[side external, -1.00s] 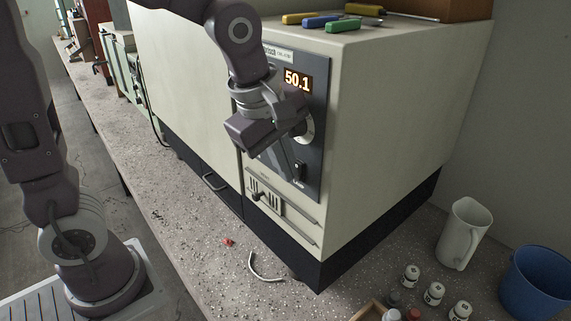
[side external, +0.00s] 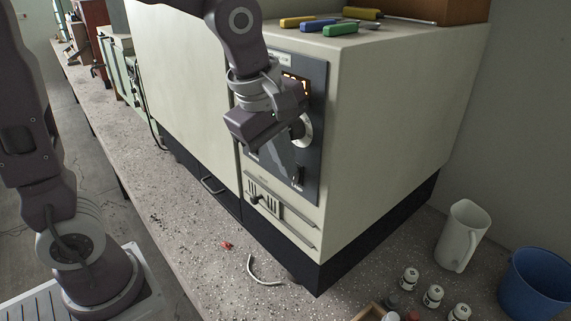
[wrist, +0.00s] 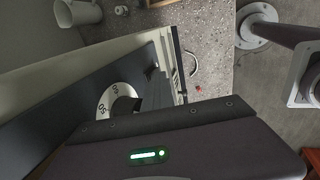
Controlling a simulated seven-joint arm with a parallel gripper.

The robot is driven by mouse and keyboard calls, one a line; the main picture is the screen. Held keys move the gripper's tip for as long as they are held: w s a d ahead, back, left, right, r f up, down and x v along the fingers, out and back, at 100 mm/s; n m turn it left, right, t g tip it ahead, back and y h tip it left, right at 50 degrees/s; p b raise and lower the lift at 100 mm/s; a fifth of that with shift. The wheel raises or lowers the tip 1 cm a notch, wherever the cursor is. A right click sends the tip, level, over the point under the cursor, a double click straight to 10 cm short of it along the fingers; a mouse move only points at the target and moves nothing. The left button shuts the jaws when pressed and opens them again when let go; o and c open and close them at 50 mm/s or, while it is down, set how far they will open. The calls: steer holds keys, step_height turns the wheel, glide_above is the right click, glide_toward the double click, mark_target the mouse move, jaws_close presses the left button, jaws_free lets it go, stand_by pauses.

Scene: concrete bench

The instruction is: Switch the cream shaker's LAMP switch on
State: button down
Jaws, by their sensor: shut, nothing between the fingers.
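The cream shaker (side external: 385,130) stands on the bench with a dark control panel (side external: 315,120) on its front. The dark LAMP switch (side external: 301,173) sits low on the panel above its small label; whether it is on or off I cannot tell. My gripper (side external: 284,165) is shut and empty, in front of the panel, its fingers reaching down toward the switch from the left. I cannot tell whether they touch it. In the wrist view the fingers (wrist: 160,92) lie beside the numbered dial (wrist: 117,101).
A round dial (side external: 304,130) and a lit display (side external: 297,85), partly covered by my arm, sit above the switch. Sliders (side external: 264,200) are below. Screwdrivers (side external: 340,29) lie on top of the shaker. A white jug (side external: 463,235), blue bucket (side external: 535,283) and small bottles (side external: 433,296) stand right.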

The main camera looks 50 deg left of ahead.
steer(key=s+r, duration=0.7)
steer(key=r, duration=0.3)
steer(key=shift+s, duration=0.1)
steer(key=shift+s+f, duration=0.2)
steer(key=shift+f, duration=0.45)
